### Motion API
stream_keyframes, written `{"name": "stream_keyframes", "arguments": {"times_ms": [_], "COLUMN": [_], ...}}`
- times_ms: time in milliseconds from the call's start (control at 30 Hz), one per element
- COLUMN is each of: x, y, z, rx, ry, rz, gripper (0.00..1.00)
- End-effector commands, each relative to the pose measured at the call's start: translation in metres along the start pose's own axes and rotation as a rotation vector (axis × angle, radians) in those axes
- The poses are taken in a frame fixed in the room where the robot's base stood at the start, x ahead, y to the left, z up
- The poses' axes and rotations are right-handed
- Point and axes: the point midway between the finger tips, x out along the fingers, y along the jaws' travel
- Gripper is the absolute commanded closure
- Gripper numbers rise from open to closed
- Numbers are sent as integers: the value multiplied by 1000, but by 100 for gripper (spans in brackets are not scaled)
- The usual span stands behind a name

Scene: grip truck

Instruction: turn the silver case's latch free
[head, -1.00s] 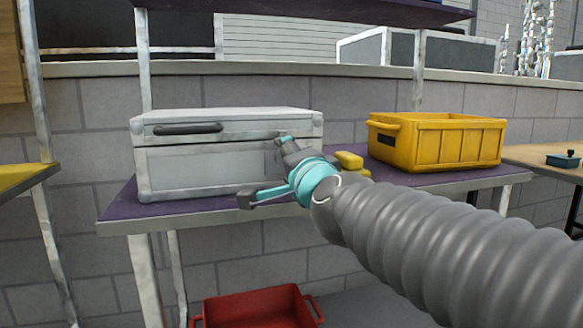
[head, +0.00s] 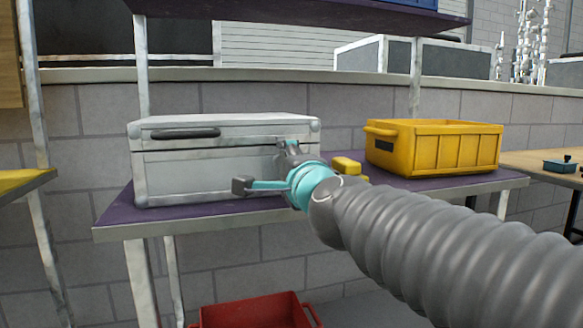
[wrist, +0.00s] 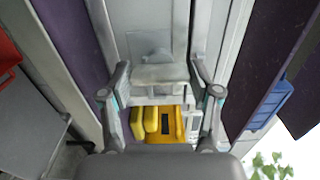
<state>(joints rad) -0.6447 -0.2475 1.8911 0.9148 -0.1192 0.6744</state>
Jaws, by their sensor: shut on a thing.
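The silver case (head: 215,180) stands shut on a purple-topped shelf, its dark handle (head: 185,133) at the front left. Its latch (wrist: 158,74) is a small pale metal piece below a plate on the case front in the wrist view. My gripper (head: 288,150) is at the right part of the case front, just below the lid seam. In the wrist view my gripper (wrist: 160,80) has one finger on each side of the latch and is shut on it. In the head view my gripper mostly hides the latch.
A yellow crate (head: 435,155) stands right of the case, with a small yellow object (head: 347,166) between them. A red bin (head: 260,312) is below the shelf (head: 125,234). An upper shelf (head: 300,10) hangs above. The space before the case is clear apart from my arm.

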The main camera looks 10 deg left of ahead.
Motion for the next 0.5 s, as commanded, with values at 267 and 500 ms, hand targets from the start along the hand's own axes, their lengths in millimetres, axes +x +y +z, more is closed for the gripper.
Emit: {"name": "stream_keyframes", "arguments": {"times_ms": [267, 500], "x": [0, -1], "y": [0, 0], "z": [0, 0], "rx": [1, 1], "ry": [0, 1], "rz": [1, 0], "gripper": [12, 12]}}
